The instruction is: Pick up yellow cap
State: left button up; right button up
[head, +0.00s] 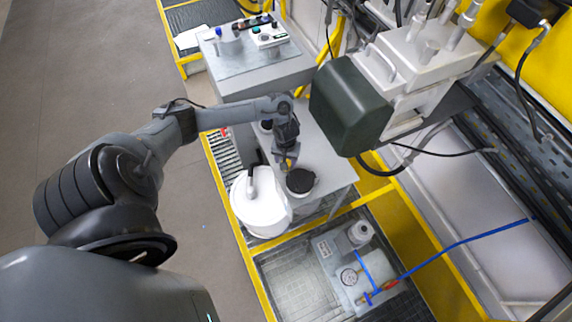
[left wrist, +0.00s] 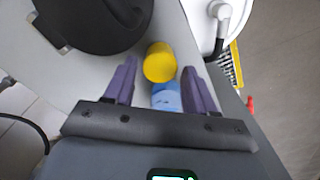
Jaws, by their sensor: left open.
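The yellow cap (left wrist: 160,62) shows in the left wrist view as a short round cylinder, between and just beyond my purple fingertips. My left gripper (left wrist: 160,76) is open, with one finger on each side of the cap's line and nothing clearly held. A blue object (left wrist: 166,98) sits behind the cap, between the fingers and partly hidden by the gripper body. In the head view my left gripper (head: 288,163) points down over the grey table, and a small yellowish patch shows at its tips. My right gripper is not in view.
A black-lidded container (head: 300,181) stands close to the right of the gripper. A white drum (head: 262,212) stands in front, with a hose fitting on top. A dark green machine housing (head: 347,105) hangs at the right. A grey bench (head: 262,72) stands behind.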

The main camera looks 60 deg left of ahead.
pick_arm(q)
jog(key=shift+f, duration=1.4)
jog(key=c, duration=0.8)
notch_tip(320, 180, up, 9)
jog(key=shift+f+p, duration=0.15)
jog(key=shift+p, duration=0.6)
jog(key=shift+r, duration=0.7)
